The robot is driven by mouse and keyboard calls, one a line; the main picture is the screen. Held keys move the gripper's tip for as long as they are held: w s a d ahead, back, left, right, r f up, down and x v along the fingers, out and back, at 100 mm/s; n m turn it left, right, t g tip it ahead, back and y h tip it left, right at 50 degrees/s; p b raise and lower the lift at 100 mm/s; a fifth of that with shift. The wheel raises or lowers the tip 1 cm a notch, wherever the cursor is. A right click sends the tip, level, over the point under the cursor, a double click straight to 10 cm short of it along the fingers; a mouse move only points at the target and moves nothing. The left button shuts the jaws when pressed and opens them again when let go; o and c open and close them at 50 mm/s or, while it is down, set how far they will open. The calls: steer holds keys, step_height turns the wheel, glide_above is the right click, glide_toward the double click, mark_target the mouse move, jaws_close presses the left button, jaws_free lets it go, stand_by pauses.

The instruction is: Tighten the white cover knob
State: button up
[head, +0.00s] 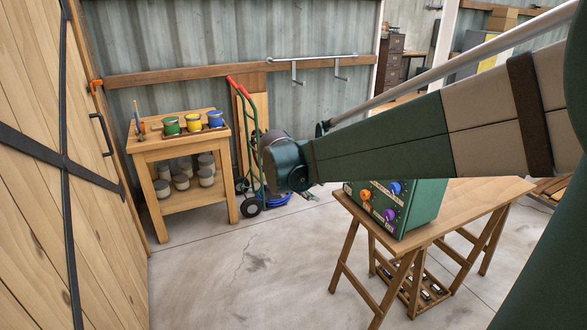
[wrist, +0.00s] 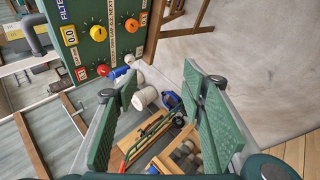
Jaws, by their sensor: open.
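The green panel box (head: 425,212) stands on a wooden trestle table, partly hidden behind my arm in the head view. Its orange, blue and purple knobs show there, but no white knob is visible. In the wrist view the green box (wrist: 85,15) is at upper left with yellow, orange, red and blue knobs. A small white knob (wrist: 130,59) shows at its lower edge. My gripper (wrist: 160,74) is open, its green fingers wide apart. The white knob lies just beyond the left fingertip, apart from it as far as I can tell. I cannot see the fingers clearly in the head view.
A white cylinder (wrist: 145,97) shows between the fingers; its distance is unclear. The trestle table (head: 462,215) holds the box. A wooden stand (head: 180,138) with paint cans and a red-and-green hand truck (head: 236,88) stand by the wall. Open concrete floor (head: 265,265) lies in front.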

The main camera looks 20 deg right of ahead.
steer(key=w+d+f+n+g+h, duration=0.1)
steer(key=w+d+f+h, duration=0.2)
steer(key=w+d, duration=0.45)
steer(key=w+d+f+n+g+h, duration=0.1)
steer(key=w+d+f+h, duration=0.15)
steer(key=w+d, duration=0.5)
steer(key=w+d+f+g+h+p, duration=0.1)
steer(key=w+d+f+h, duration=0.1)
steer(key=f, duration=0.5)
steer(key=w+d+f+n+g+h, duration=0.1)
steer(key=w+d+f+h, duration=0.2)
steer(key=w+f, duration=0.3)
steer(key=shift+w+d+f+g+p, duration=0.3)
steer(key=shift+w+d+f+p, duration=0.1)
steer(key=shift+w+d, duration=0.3)
steer(key=shift+d+b, duration=0.7)
steer(key=shift+d, duration=3.15)
steer(key=c, duration=0.9)
